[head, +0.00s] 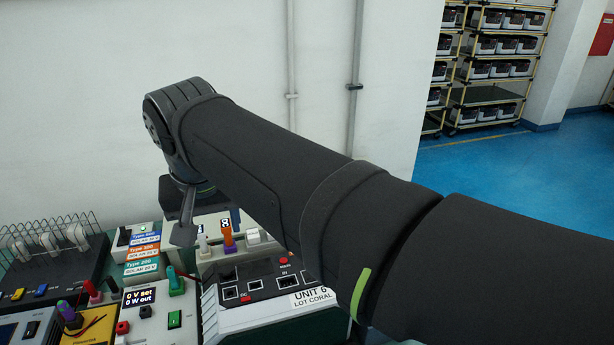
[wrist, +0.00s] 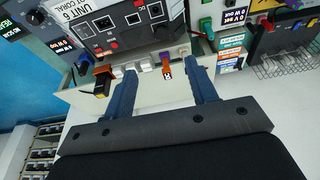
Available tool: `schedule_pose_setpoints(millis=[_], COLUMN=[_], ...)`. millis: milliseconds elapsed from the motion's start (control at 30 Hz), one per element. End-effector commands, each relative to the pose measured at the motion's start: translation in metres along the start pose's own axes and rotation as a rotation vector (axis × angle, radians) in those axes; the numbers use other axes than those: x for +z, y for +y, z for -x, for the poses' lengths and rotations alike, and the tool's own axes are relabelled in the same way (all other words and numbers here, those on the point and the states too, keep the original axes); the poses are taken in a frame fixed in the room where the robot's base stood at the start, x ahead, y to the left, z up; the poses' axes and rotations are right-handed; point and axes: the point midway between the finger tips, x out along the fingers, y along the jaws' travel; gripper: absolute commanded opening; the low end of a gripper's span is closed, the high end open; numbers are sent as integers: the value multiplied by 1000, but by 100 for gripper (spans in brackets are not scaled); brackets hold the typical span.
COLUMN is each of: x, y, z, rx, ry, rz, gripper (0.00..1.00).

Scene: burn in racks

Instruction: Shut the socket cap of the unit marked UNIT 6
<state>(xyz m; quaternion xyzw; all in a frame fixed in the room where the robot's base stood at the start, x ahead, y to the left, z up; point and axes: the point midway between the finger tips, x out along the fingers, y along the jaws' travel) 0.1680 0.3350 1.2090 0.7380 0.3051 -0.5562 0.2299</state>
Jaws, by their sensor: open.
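The unit marked UNIT 6 (head: 262,312) stands at the bottom middle of the head view, a pale box with a dark panel of sockets and red buttons. It also shows upside down in the wrist view (wrist: 120,28), with its label at the top left. I cannot tell for certain which part is the socket cap; a black and orange piece (wrist: 102,82) lies left of my fingers in the wrist view. My gripper (wrist: 162,67) is open, its two blue fingers spread beside a row of plugs at the unit's rear. In the head view my arm hides part of the unit.
An orange plug tagged 8 (wrist: 167,66) and white plugs (wrist: 147,65) lie between or near my fingers. Coloured type labels (head: 142,253), a 0 V display box (head: 139,297) and a wire rack (head: 50,240) stand to the left. A white wall rises behind.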

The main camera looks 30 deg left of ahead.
Motion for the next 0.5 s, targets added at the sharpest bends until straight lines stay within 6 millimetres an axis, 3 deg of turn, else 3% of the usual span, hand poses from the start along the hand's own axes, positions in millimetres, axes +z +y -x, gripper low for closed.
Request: schedule_pose_setpoints(millis=[267,367,500], x=[0,0,-10], y=[0,0,-2], z=[3,2,1], rx=[0,1,9], ry=[0,-2,-47], rz=[0,0,-5], gripper=[52,41,41])
